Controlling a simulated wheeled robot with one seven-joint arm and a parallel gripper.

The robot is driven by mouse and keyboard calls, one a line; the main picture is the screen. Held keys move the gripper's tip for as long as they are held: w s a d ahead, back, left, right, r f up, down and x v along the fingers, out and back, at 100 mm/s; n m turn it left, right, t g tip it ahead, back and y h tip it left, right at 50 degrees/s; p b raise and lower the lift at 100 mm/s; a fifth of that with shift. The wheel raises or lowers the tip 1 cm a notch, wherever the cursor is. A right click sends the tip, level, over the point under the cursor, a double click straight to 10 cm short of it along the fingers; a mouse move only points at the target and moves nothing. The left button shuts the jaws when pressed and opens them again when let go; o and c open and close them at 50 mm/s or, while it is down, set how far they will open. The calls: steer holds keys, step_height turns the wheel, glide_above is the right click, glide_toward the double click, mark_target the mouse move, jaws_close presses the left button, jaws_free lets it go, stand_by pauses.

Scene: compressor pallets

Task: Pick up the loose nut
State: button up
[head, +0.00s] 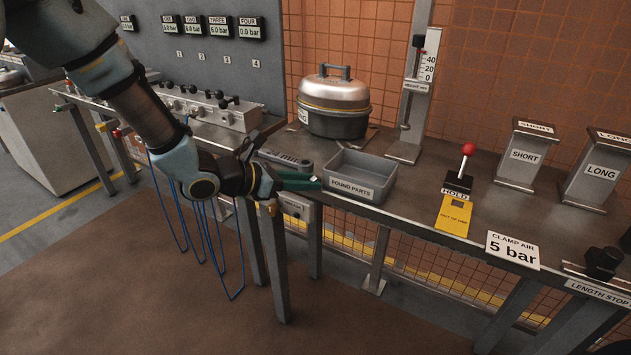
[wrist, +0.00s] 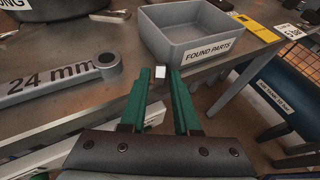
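My gripper (wrist: 161,76) has two green fingers, and they are apart. A small block with a bright top face (wrist: 159,71), which looks like the loose nut, shows between the fingertips in the wrist view, near the bench's front edge. I cannot tell whether a finger touches it. In the head view, my gripper (head: 318,182) is at the bench's front edge, left of the grey bin. The nut cannot be made out there.
The grey bin marked FOUND PARTS (head: 366,165) stands close by; the wrist view shows it (wrist: 185,48) just beyond the fingertips. A grey spanner marked 24 mm (wrist: 60,78) lies to the left. A lidded metal pot (head: 334,100) stands behind. A red-knobbed lever (head: 466,160) is farther right.

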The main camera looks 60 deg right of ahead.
jaws_close()
steer(key=shift+r, duration=0.15)
step_height(320, 180, up, 10)
steer(key=p, duration=0.5)
stand_by(0.3)
